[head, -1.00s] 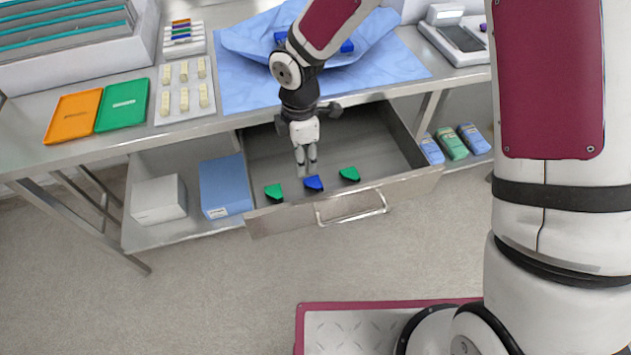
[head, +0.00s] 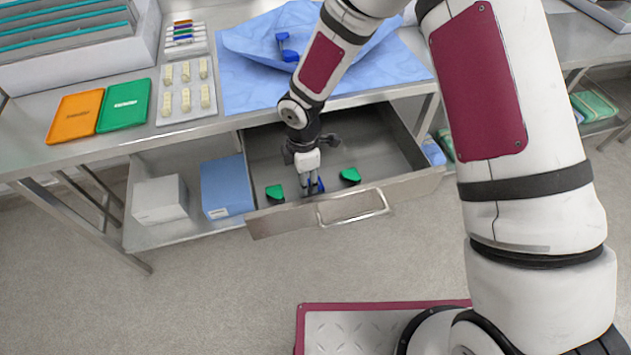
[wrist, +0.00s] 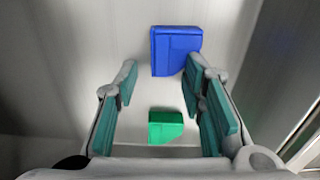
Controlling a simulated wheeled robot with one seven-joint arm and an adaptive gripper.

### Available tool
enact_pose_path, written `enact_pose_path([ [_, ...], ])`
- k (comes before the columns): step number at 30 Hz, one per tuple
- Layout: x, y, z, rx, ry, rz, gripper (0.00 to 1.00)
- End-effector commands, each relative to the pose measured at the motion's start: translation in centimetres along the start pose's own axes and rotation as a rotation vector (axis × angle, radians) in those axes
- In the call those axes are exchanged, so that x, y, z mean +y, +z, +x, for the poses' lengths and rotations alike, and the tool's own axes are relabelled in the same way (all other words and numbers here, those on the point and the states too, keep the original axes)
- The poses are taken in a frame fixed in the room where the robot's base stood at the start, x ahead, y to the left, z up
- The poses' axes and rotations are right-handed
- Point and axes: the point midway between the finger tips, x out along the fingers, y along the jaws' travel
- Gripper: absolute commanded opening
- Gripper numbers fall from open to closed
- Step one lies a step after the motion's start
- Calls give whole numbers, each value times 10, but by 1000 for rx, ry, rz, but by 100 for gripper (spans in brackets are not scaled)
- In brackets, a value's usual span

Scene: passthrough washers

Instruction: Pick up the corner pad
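Three wedge-like pads lie in the open drawer, near its front wall: a blue pad (head: 319,186) in the middle, a green pad (head: 275,193) on the left and another green pad (head: 350,176) on the right. My gripper (head: 311,188) points down into the drawer at the blue pad, and its fingers partly hide that pad. In the wrist view my gripper (wrist: 160,75) is open, with its teal finger pads apart. The blue pad (wrist: 176,50) shows by the fingertips, nearer the right one. One green pad (wrist: 165,127) shows between the fingers. I see no grip on any pad.
The steel drawer (head: 258,225) has a front wall and handle (head: 355,208) close to the pads. A blue box (head: 226,186) and white box (head: 160,200) stand on the shelf to the left. The worktop (head: 130,145) overhangs the drawer's back.

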Motion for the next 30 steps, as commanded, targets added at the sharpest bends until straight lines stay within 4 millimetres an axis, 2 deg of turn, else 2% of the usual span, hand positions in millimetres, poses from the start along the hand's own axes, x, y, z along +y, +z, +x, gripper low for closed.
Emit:
enact_pose_path([
  [1,0,0,0,0,0,0,37],
  [6,0,0,0,0,0,0,1],
  [16,0,0,-1,0,0,0,1],
  [19,1,0,-7,1,3,1,1],
  [23,2,0,-27,1,5,2,1],
  [30,1,0,-73,1,4,2,1],
])
